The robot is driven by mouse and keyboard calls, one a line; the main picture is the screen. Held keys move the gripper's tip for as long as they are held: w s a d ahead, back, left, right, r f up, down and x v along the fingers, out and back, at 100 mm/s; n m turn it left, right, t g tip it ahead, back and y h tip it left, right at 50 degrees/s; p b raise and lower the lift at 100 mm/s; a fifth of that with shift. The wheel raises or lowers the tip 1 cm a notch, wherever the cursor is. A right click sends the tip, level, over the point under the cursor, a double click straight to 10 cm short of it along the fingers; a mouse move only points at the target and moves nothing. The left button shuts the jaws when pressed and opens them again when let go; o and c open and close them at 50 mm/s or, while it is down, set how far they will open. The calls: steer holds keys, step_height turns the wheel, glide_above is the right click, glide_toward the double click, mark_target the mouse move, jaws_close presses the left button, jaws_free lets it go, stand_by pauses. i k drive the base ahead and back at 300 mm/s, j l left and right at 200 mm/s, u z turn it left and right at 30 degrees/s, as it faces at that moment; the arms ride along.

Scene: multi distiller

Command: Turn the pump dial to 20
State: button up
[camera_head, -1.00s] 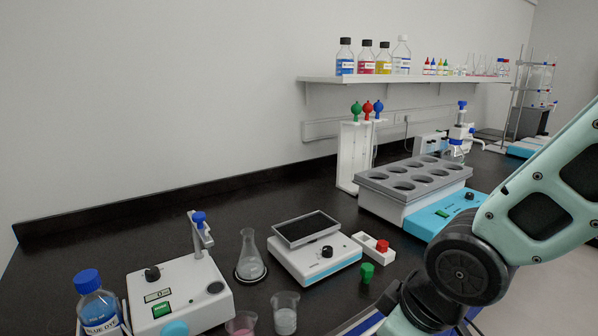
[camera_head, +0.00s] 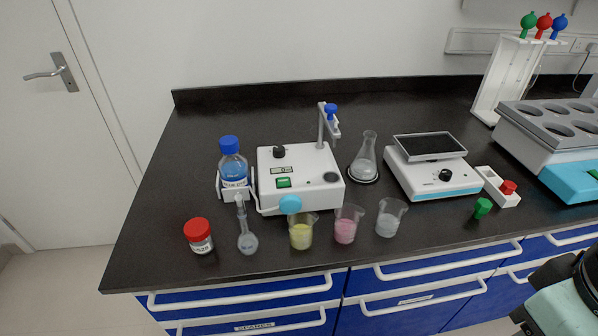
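The pump (camera_head: 300,172) is a white box on the black bench, left of the middle of the view. Its black dial (camera_head: 279,151) sits at the back left of the top. A small display (camera_head: 283,170) in front of the dial seems to read 0, though the digits are tiny. A green switch (camera_head: 284,183) lies below the display, and a light blue round part (camera_head: 290,204) is at the front. My gripper does not show. Only part of my mint and black arm shows at the lower right, well apart from the pump.
A blue-capped bottle (camera_head: 233,166) stands left of the pump. A red-capped jar (camera_head: 199,236), a small flask (camera_head: 247,240) and beakers of yellow (camera_head: 301,236), pink (camera_head: 346,230) and clear content (camera_head: 388,222) line the front.

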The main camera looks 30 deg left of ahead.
mark_target(278, 152)
steer(key=j+u, duration=0.1)
steer(key=u, duration=0.3)
steer(key=j+u, duration=0.1)
steer(key=u, duration=0.65)
steer(key=i+j, duration=0.05)
